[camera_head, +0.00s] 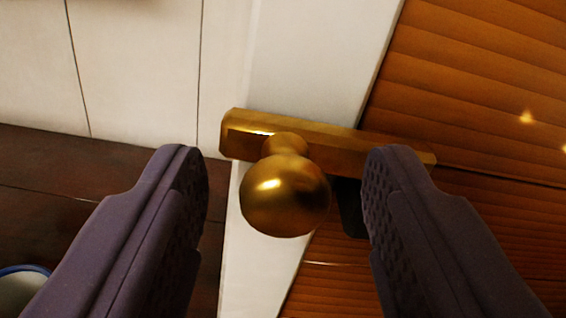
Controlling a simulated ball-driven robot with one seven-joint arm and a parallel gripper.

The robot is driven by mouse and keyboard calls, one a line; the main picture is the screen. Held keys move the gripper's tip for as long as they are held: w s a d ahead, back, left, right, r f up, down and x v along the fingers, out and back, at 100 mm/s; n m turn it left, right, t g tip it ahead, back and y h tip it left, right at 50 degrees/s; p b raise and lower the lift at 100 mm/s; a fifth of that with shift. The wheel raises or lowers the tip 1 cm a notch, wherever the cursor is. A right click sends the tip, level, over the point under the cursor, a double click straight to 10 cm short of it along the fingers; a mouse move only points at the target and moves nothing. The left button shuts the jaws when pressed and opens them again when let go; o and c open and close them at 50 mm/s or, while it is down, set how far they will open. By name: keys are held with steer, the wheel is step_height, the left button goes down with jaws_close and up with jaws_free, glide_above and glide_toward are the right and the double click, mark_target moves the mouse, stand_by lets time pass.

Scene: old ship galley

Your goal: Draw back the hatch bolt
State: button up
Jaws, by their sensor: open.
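The hatch bolt (330,141) is a brass bar lying across the edge of a white frame and the slatted wooden hatch (470,90). Its round brass knob (284,196) sticks out toward the camera. My gripper (284,180) is open, with one dark finger on each side of the knob. Gaps show between the knob and both fingers, the left gap being about as wide as the right. The right finger covers part of the bar near its right end. A dark piece (350,205) shows below the bar, partly hidden by the right finger.
A white upright frame (318,60) runs beside the hatch. White panelling (130,70) stands at the upper left above a dark brown wooden surface (80,180). A pale round vessel with a blue rim (25,270) is at the lower left, behind the left finger.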

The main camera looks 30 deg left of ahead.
steer(key=shift+c, duration=0.5)
jaws_close()
steer(key=s+a+b, duration=0.2)
steer(key=a, duration=0.1)
steer(key=shift+c, duration=1.3)
jaws_free()
steer(key=o, duration=0.4)
steer(key=shift+s+a, duration=0.15)
steer(key=shift+a, duration=0.05)
steer(key=shift+c, duration=0.2)
steer(key=shift+d, duration=0.1)
